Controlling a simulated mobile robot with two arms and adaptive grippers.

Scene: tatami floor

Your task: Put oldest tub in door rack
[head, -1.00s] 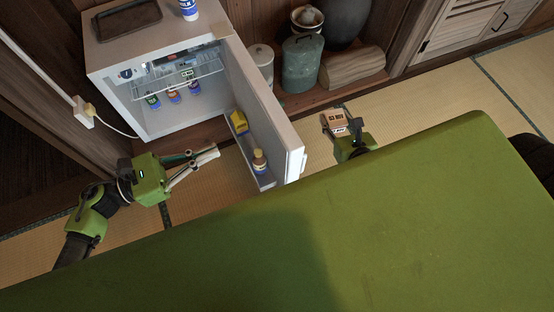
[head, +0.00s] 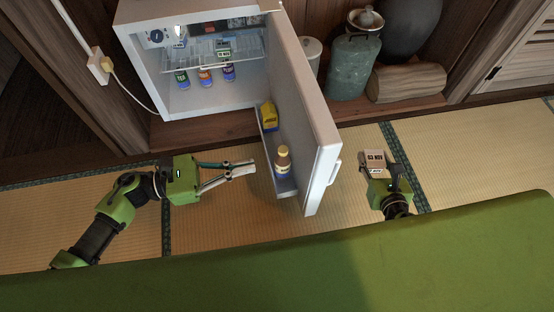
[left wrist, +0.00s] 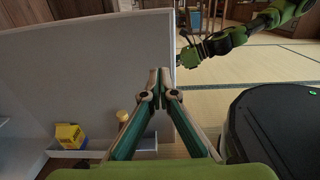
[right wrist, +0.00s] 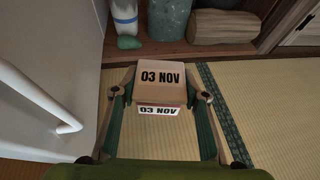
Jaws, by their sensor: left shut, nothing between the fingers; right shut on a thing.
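My right gripper (head: 377,171) is shut on a beige tub (head: 374,160) labelled "03 NOV", held above the tatami to the right of the open fridge door (head: 308,120). The tub's label reads clearly in the right wrist view (right wrist: 162,84). The door rack (head: 287,187) is low on the door's inner side, holding a yellow carton (head: 269,116) and a bottle with a tan cap (head: 282,161). My left gripper (head: 252,167) is shut and empty, just left of the rack.
The white fridge (head: 135,75) stands at the back left, with several small bottles inside. A plug and cord (head: 102,66) are on its left. A teal canister (head: 353,68) and a log (head: 406,83) stand behind. Tatami around the tub is clear.

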